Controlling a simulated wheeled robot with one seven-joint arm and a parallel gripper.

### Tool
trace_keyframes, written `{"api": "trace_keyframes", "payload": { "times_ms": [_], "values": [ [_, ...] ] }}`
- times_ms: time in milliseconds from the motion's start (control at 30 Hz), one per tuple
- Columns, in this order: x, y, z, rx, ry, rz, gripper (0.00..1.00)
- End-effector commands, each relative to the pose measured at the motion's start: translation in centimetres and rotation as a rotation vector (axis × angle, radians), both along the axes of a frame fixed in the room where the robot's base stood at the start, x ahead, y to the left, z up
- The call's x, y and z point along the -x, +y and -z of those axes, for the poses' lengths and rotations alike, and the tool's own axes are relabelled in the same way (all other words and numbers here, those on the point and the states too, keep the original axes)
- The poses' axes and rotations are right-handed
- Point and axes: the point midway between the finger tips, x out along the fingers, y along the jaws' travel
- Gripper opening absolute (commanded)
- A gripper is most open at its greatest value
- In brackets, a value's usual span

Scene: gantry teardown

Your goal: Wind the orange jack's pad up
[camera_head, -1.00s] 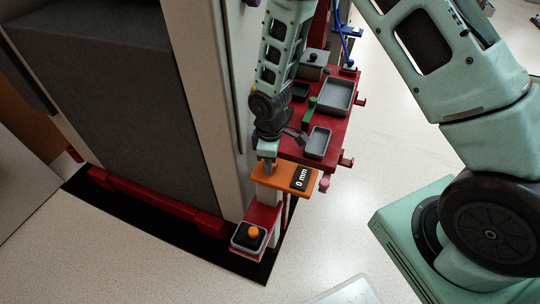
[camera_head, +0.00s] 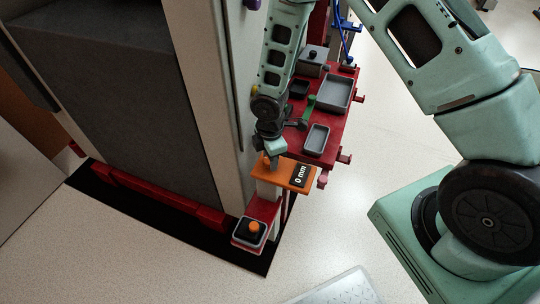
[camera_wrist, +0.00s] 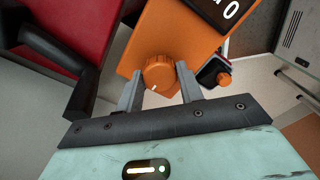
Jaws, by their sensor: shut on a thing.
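The orange jack (camera_head: 290,174) stands at the front end of the red bench, beside the machine's pale post. Its dark display reads 0 mm in the head view. In the wrist view the jack's orange body (camera_wrist: 184,38) fills the upper middle, with part of the display showing a 0. Its round ribbed orange knob (camera_wrist: 160,72) has a white mark pointing toward the lower left. My gripper (camera_wrist: 158,84) is shut on the knob, one finger on each side. In the head view my gripper (camera_head: 271,160) is at the jack's near-left end. I cannot make out the jack's pad.
An orange button in a grey box (camera_head: 252,231) sits below the jack on a red bracket. Grey trays (camera_head: 317,139) and a green-handled part (camera_head: 308,105) are on the red bench (camera_head: 338,124). A dark bar (camera_wrist: 88,80) is left in the wrist view.

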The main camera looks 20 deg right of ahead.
Motion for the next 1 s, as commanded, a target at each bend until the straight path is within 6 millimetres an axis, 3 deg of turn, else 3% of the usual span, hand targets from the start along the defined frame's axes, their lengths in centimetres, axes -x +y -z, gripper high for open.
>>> {"api": "trace_keyframes", "payload": {
  "times_ms": [400,433,500,833,1000],
  "values": [
    [0.0,0.0,0.0,0.001,-0.001,-0.009,0.14],
    [-0.1,0.0,0.0,0.001,-0.001,-0.009,0.45],
    [0.0,0.0,0.0,0.001,-0.001,-0.009,0.59],
    [-0.1,0.0,-0.4,0.0,-0.001,-0.007,0.59],
    [-0.1,0.0,-2.6,-0.001,-0.004,-0.006,0.59]
  ]
}}
